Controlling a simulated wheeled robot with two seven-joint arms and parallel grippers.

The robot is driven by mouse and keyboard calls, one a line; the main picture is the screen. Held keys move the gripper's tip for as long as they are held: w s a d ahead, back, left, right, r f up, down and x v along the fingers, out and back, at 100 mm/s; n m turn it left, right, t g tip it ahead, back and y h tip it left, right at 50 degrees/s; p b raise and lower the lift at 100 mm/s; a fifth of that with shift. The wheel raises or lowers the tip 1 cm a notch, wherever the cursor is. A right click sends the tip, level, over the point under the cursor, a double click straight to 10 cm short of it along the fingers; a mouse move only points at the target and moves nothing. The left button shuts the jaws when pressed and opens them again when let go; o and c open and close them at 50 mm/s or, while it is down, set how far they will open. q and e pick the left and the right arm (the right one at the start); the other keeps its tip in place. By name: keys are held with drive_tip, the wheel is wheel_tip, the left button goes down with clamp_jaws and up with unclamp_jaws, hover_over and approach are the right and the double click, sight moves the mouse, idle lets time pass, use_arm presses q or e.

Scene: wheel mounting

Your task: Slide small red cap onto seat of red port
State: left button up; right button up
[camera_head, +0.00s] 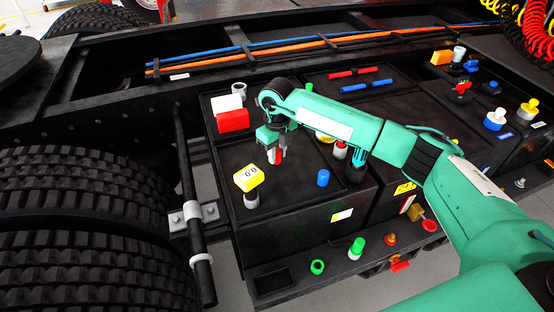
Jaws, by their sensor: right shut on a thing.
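My right gripper (276,159) reaches in from the right, pointing down over the black box top at left centre. It is shut on a small red piece (273,155), apparently the small red cap, mostly hidden between the pale fingertips. I cannot tell whether the piece touches the surface below. I cannot tell for sure which fitting is the red port. Red fittings show on the front ledge (391,240), on the right box top (462,87), and beside my forearm, where a red-and-white one (340,151) stands. My left gripper is not in view.
A red block (232,121) and a yellow block (248,177) stand near the gripper. A blue cap (323,177) is to its right. Large tyres (85,200) and a black bar (190,200) fill the left.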

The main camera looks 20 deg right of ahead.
sight(277, 151)
wheel_tip(277, 151, up, 17)
drive_tip(key=b, duration=0.4)
drive_tip(key=shift+r+b, duration=0.2)
drive_tip(key=shift+b, duration=0.15)
